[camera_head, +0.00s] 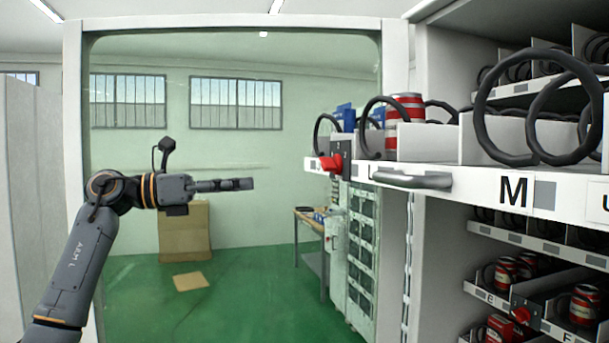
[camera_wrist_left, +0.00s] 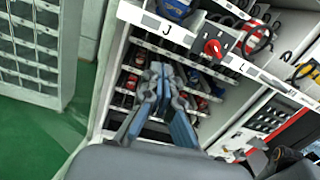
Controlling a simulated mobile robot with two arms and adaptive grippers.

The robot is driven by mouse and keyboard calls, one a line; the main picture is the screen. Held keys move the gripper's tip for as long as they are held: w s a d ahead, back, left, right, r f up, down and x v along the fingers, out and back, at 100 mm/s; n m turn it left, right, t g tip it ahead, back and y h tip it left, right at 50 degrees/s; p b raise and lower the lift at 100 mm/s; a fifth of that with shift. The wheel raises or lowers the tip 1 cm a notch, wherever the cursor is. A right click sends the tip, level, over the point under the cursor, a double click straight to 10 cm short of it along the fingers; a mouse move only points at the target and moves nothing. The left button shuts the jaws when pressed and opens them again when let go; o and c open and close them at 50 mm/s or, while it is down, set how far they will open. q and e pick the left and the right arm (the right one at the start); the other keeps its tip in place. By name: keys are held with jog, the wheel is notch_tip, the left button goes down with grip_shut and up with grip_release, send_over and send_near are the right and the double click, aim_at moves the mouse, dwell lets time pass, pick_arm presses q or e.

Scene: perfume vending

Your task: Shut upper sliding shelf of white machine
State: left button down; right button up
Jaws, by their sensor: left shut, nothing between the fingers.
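The white machine (camera_head: 437,130) stands at the right of the head view. My left gripper (camera_head: 253,184) is shut and empty, pointing right, apart from the shelf's left end in the picture. In the left wrist view the closed fingers (camera_wrist_left: 161,72) show below a shelf front (camera_wrist_left: 185,42) marked J and L, with a red knob (camera_wrist_left: 212,47).
Lower shelves (camera_head: 540,243) with cans sit inside the machine. Behind stand a pale green multi-tier cabinet (camera_head: 355,250), a small table (camera_head: 310,217) and a cardboard box (camera_head: 184,230). A flat cardboard piece (camera_head: 190,281) lies on the green floor, which is otherwise largely clear.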

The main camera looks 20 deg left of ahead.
aim_at(320, 171)
pick_arm(q)
jog(key=shift+m+y, duration=0.3)
jog(key=shift+m, duration=0.2)
jog(key=p+x, duration=0.2)
jog(key=x, duration=0.1)
jog(key=r+p+x, duration=0.1)
jog(key=x, duration=0.3)
jog(key=s+r+p+x, duration=0.1)
jog(key=p+x, duration=0.1)
jog(key=x, duration=0.2)
jog(key=shift+w+d+r+p, duration=0.15)
jog(key=shift+d+p, duration=0.15)
jog(key=shift+d, duration=0.25)
jog(key=shift+w+d, duration=0.25)
jog(key=shift+d, duration=0.15)
jog(key=shift+d, duration=0.1)
